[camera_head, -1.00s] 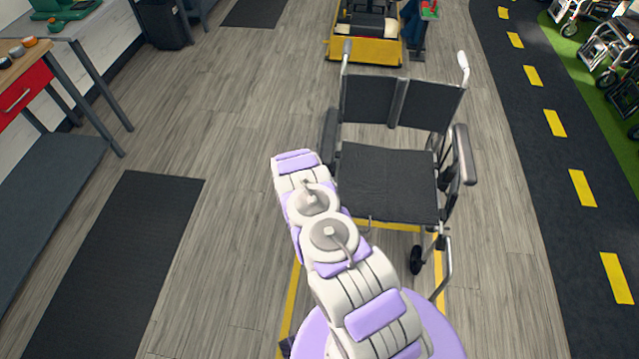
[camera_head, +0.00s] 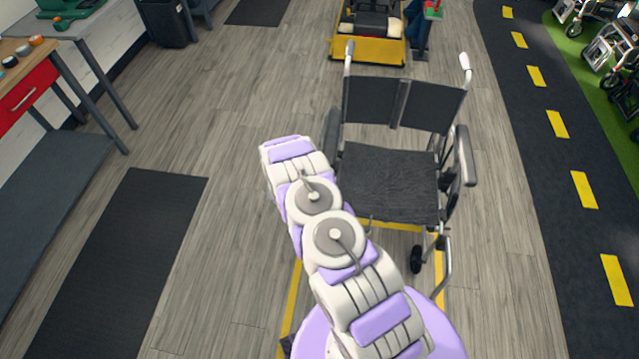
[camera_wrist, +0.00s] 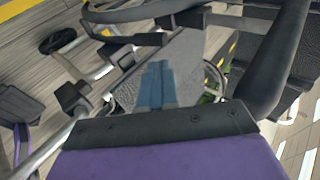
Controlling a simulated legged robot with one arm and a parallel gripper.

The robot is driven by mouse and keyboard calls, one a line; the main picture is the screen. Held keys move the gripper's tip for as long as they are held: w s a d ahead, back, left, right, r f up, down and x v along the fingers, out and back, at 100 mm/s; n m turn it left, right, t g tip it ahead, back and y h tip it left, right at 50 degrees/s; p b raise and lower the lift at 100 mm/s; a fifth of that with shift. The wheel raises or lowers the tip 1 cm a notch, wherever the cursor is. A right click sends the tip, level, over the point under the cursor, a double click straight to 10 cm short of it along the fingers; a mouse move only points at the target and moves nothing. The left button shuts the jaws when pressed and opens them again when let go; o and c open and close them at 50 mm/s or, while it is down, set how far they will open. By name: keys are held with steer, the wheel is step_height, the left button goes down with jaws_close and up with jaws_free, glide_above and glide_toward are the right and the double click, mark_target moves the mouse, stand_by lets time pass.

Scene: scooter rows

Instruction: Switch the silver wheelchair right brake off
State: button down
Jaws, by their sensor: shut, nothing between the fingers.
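The silver wheelchair (camera_head: 388,185) stands facing me in the head view, with a black seat and backrest and silver tubes. Its right side is at picture left, partly hidden behind my arm. In the wrist view, my gripper (camera_wrist: 157,85) shows as two bluish fingers pressed together with nothing between them. It is among the wheelchair's side parts, with a black armrest pad (camera_wrist: 275,60) to its right and silver tubing and black fittings to its left. I cannot clearly pick out the right brake lever or tell whether the fingers touch it. The head view hides the gripper.
A yellow machine (camera_head: 368,48) stands behind the wheelchair. A workbench (camera_head: 30,62) and black mat (camera_head: 125,260) are at left. A dark lane (camera_head: 545,170) with yellow dashes runs along the right, with other wheelchairs beyond. Wooden floor between mat and wheelchair is clear.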

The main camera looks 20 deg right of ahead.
steer(key=p+v, duration=0.1)
steer(key=v, duration=0.8)
steer(key=shift+f, duration=0.1)
